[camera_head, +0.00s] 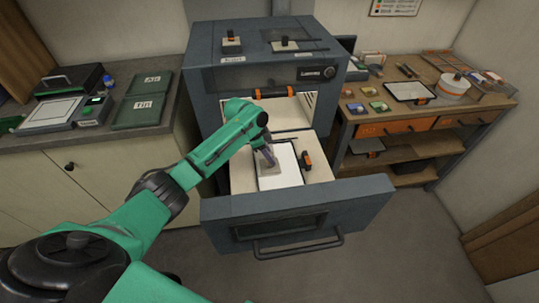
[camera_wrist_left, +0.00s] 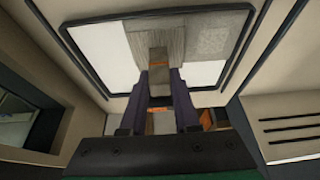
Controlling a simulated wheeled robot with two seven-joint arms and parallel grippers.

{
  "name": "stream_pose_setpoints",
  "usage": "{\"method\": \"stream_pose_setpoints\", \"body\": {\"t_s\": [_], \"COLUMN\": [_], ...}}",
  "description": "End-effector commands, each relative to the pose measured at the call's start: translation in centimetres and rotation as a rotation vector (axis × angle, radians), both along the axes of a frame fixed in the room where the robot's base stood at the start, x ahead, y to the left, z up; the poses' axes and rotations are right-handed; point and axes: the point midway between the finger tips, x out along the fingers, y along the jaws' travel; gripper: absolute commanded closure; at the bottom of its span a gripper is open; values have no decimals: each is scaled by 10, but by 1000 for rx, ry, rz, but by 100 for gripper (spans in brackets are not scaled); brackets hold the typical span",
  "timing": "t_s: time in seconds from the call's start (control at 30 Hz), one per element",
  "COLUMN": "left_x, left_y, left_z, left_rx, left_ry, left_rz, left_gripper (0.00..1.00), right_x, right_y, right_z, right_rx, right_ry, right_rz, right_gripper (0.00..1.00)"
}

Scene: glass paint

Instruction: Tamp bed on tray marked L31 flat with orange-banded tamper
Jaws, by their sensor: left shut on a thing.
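My left gripper (camera_head: 266,148) is shut on the tamper (camera_head: 268,167), over the left part of a dark-rimmed tray in the open drawer. In the left wrist view the fingers (camera_wrist_left: 160,88) grip the tamper (camera_wrist_left: 158,55), and an orange band shows between them. The tray rim (camera_wrist_left: 250,40) surrounds the bed (camera_wrist_left: 100,50). The bed is smooth white in places, ridged grey around the tamper and rough grey to the right (camera_wrist_left: 215,38). I cannot tell whether the tamper touches the bed. No L31 mark is readable. My right gripper is out of view.
The drawer front (camera_head: 300,215) stands pulled out from the blue-grey kiln (camera_head: 230,85). An orange-and-black handle (camera_head: 307,160) sits beside the tray. A wooden workbench (camera_head: 440,115) with another tray (camera_head: 410,90) stands right. A counter with green boxes (camera_head: 140,112) stands left.

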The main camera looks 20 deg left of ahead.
Motion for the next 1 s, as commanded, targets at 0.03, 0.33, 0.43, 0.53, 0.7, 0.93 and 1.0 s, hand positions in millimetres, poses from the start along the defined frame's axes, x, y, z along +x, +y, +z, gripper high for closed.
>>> {"method": "stream_pose_setpoints", "body": {"t_s": [0.03, 0.33, 0.43, 0.53, 0.7, 0.93, 1.0], "left_x": [0, -1, -1, 0, 0, 0, 4], "left_y": [0, 0, 0, 0, 0, 0, 2], "left_z": [-1, -1, 7, 19, 22, 20, 18], "left_rx": [0, 1, 1, 0, 0, 0, 0], "left_ry": [1, 3, 3, 2, 1, 0, 0], "left_rz": [0, -1, -1, -1, 0, 0, 1], "left_gripper": [100, 100, 100, 100, 100, 100, 100], "right_x": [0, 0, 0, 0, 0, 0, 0], "right_y": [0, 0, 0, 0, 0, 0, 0], "right_z": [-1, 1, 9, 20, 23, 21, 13], "right_rx": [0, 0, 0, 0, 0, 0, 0], "right_ry": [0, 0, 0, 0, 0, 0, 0], "right_rz": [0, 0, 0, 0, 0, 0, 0], "right_gripper": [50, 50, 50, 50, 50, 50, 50]}}
